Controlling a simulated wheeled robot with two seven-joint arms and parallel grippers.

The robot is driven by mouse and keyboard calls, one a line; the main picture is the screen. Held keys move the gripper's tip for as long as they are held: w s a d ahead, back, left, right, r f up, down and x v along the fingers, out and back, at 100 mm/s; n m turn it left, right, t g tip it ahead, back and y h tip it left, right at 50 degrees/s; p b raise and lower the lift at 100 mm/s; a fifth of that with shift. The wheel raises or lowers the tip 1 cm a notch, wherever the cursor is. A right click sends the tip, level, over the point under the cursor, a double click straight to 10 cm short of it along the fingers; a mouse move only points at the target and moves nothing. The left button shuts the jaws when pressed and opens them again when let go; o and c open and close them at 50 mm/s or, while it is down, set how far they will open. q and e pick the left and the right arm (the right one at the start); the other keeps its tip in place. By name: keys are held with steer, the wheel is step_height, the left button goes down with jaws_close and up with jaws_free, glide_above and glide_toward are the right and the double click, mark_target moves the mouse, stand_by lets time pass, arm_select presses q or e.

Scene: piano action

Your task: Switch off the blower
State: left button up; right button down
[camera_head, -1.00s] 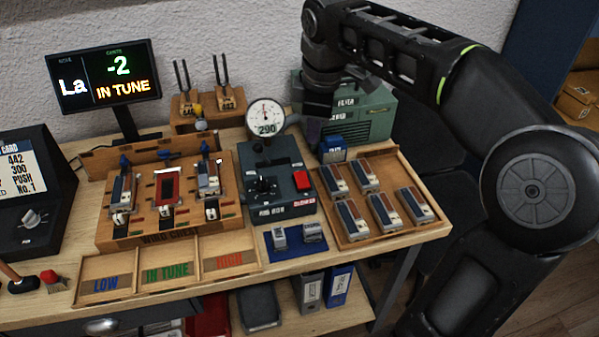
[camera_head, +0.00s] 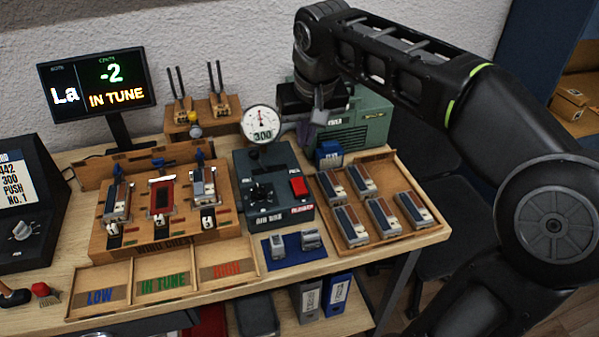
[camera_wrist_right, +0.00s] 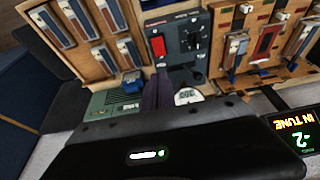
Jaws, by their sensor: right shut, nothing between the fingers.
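The dark control box (camera_head: 246,170) stands mid-bench with a red rocker switch (camera_head: 299,187) on its right side and a red-lettered label below it. In the right wrist view the red switch (camera_wrist_right: 158,46) is upper middle, beside a black knob (camera_wrist_right: 194,42). A green machine (camera_head: 365,128) with a grille stands behind, partly hidden by my right arm. My right gripper (camera_head: 314,122) is shut and empty, in front of the green machine and behind the switch, apart from it. Its fingers also show in the right wrist view (camera_wrist_right: 157,95). My left gripper is out of view.
A round dial gauge (camera_head: 262,122) reading 300 rises behind the box. A blue block (camera_head: 329,153) sits near my right gripper. A wooden tray (camera_head: 383,240) of reed blocks lies right of the box, and the wooden wind chest (camera_head: 215,237) is left.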

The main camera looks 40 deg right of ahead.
mark_target(300, 186)
steer(key=shift+f, duration=0.1)
steer(key=x, duration=1.3)
steer(key=shift+s+f+p, duration=0.2)
steer(key=shift+s+p, duration=0.05)
steer(key=shift+p, duration=0.1)
steer(key=shift+f, duration=0.3)
steer(key=shift+w+f+b, duration=0.15)
steer(key=shift+b, duration=0.15)
steer(key=shift+s+f, duration=0.15)
steer(key=shift+s, duration=0.05)
steer(key=shift+s+a, duration=0.3)
steer(key=shift+s, duration=0.35)
